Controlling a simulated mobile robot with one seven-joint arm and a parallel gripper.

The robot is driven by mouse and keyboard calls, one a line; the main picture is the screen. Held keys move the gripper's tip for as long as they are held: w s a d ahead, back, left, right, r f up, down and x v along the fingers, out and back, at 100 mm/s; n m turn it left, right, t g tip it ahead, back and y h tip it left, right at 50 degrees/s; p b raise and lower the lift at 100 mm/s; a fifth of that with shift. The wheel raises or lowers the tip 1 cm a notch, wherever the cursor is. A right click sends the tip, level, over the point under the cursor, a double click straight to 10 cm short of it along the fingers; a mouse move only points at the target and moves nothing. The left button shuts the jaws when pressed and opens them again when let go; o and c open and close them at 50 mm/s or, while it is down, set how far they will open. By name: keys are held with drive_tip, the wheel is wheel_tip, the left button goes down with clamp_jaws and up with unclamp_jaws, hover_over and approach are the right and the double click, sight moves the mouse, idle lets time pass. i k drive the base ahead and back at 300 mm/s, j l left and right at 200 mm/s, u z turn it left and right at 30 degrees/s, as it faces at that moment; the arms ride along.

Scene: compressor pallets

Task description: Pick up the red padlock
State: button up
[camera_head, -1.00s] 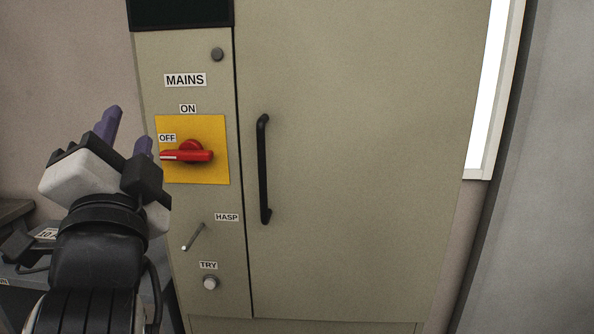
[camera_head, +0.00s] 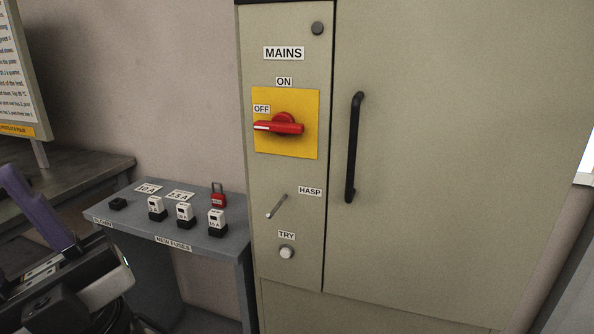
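The red padlock (camera_head: 218,197) stands upright at the back right of a small grey shelf table, behind a white and black fuse block and close to the cabinet's left side. My gripper (camera_head: 40,235) is at the lower left edge of the picture, well to the left of and nearer than the padlock, and apart from it. One purple finger shows clearly.
The grey table (camera_head: 205,243) holds several fuse blocks (camera_head: 184,213) in front of the padlock and a dark block (camera_head: 117,203) at left. The tall beige cabinet (camera_head: 440,160) with a red switch (camera_head: 280,126) borders it on the right. A dark bench (camera_head: 75,178) stands behind at left.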

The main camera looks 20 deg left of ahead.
sight(218, 199)
drive_tip(key=i+j+z, duration=0.2)
drive_tip(key=j, duration=1.2)
drive_tip(key=j+z, duration=0.25)
drive_tip(key=j, duration=1.1)
drive_tip(key=k+j+z, duration=0.2)
drive_tip(key=j, duration=1.15)
